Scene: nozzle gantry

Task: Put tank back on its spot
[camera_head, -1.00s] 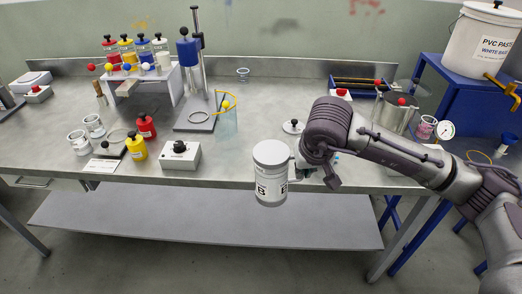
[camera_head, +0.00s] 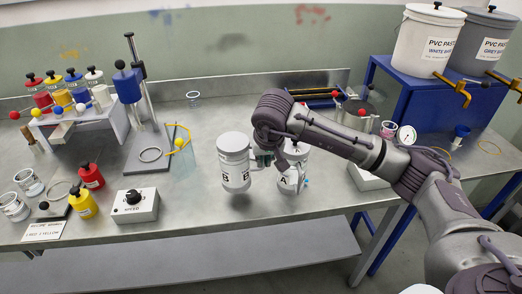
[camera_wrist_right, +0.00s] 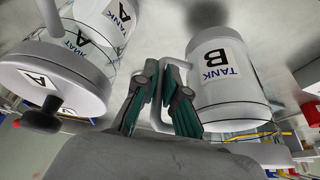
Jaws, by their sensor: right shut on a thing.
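Tank B (camera_head: 234,172), a white cylinder with a grey lid and a "B" label, is upright over the table's front part. My right gripper (camera_head: 264,158) is shut on its side handle. In the right wrist view the fingers (camera_wrist_right: 160,78) close around the handle of tank B (camera_wrist_right: 212,85). A dark patch shows on the table below the tank; I cannot tell if its base touches. Tank A (camera_head: 290,180), a similar white tank with a black knob, stands close to the right, partly behind my arm. It also shows in the right wrist view (camera_wrist_right: 90,75). My left gripper is out of view.
The steel table (camera_head: 190,205) is clear in front of tank B. A grey control box (camera_head: 134,205) and yellow (camera_head: 82,204) and red (camera_head: 91,177) bottles stand left. A stand (camera_head: 128,85) and beaker (camera_head: 178,138) are behind. A blue shelf (camera_head: 400,88) holds paste buckets at right.

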